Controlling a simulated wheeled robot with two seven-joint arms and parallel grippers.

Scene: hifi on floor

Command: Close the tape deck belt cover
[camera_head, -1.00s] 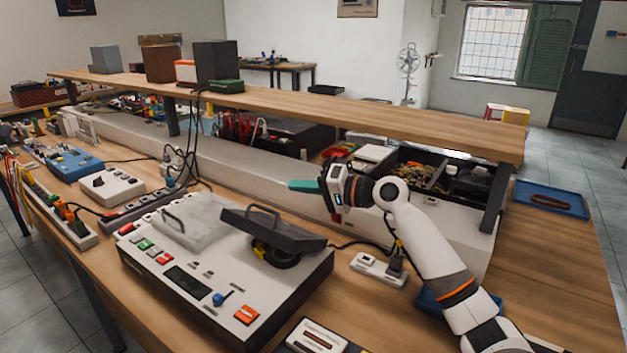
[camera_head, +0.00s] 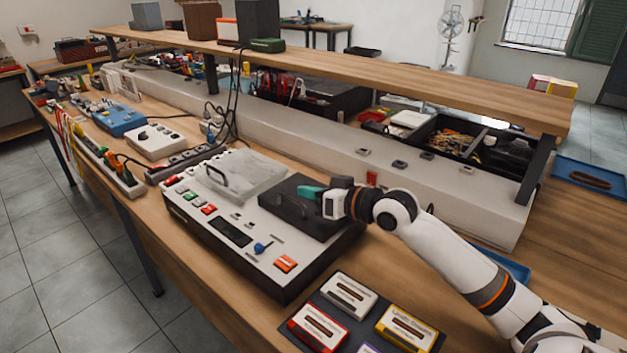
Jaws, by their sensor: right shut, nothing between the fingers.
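The tape deck (camera_head: 222,232) is a pale box with dark sides, with buttons and a small dark display on its top. Its dark grey belt cover (camera_head: 318,222) lies flat, or very nearly so, over the right part of the deck, with its handle on top. The space under the cover is hidden. My right gripper (camera_head: 304,193) is shut and empty, its teal fingers at the cover's far side; I cannot tell whether they touch it. A second, pale lid (camera_head: 245,172) with a handle lies on the deck's left part. My left gripper is not in view.
Several cassettes (camera_head: 349,295) lie on a dark mat in front of the deck. A power strip (camera_head: 188,160) and cables are at its left. A raised wooden shelf (camera_head: 400,78) runs behind. Bare bench top shows right of the deck.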

